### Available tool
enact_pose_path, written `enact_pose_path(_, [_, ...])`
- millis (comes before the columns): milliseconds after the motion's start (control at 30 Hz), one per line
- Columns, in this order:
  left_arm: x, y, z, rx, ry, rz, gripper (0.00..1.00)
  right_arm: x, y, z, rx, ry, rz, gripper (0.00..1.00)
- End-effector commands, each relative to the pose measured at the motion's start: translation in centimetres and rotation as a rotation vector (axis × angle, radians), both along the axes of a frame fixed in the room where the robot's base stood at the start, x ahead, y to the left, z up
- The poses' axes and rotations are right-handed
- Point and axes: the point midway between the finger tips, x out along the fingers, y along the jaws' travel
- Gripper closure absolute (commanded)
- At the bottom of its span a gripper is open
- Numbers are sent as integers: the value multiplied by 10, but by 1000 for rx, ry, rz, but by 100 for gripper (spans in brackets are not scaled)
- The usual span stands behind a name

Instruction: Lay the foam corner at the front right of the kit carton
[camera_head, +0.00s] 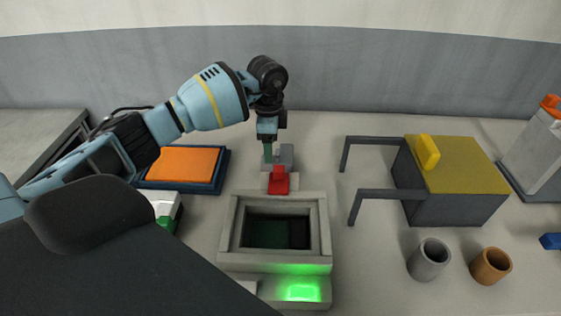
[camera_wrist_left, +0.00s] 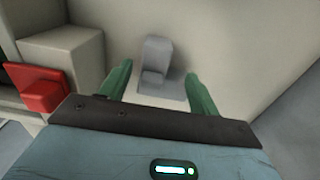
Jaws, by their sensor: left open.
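My left gripper (camera_head: 268,155) points down behind the open grey box, with its green fingers apart. In the left wrist view the open gripper (camera_wrist_left: 158,72) has a small grey stepped piece (camera_wrist_left: 157,50) between and beyond its fingertips. This piece looks like the foam corner, but I cannot be sure. It also shows in the head view (camera_head: 286,154), beside the fingers and partly hidden. I see no clear contact with it. The open grey box (camera_head: 324,230) has a dark inside; I cannot tell whether it is the kit carton. My right gripper is not in view.
A red part (camera_head: 278,181) sits at the box's back edge, and a green light (camera_head: 302,292) glows at its front. An orange-topped tray (camera_head: 184,163) is left. A yellow-topped block (camera_head: 462,170) with grey bars, a grey cup (camera_head: 428,259) and a brown cup (camera_head: 491,266) stand right.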

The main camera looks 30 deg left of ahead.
Motion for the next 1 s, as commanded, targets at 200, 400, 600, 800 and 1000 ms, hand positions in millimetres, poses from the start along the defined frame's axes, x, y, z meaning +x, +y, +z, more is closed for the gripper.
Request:
enact_pose_path(200, [-2, -1, -10, 0, 2, -1, 38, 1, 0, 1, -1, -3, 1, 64])
enact_pose_path(400, [-6, -3, -38, -1, 2, 0, 38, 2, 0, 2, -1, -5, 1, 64])
enact_pose_path(600, [-6, -3, -52, 0, 0, -1, 38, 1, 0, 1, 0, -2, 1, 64])
enact_pose_path(800, [-6, -3, -52, 0, -1, -1, 38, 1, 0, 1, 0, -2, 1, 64])
enact_pose_path(1000, [-6, -3, -52, -1, -2, -1, 63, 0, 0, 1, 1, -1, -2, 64])
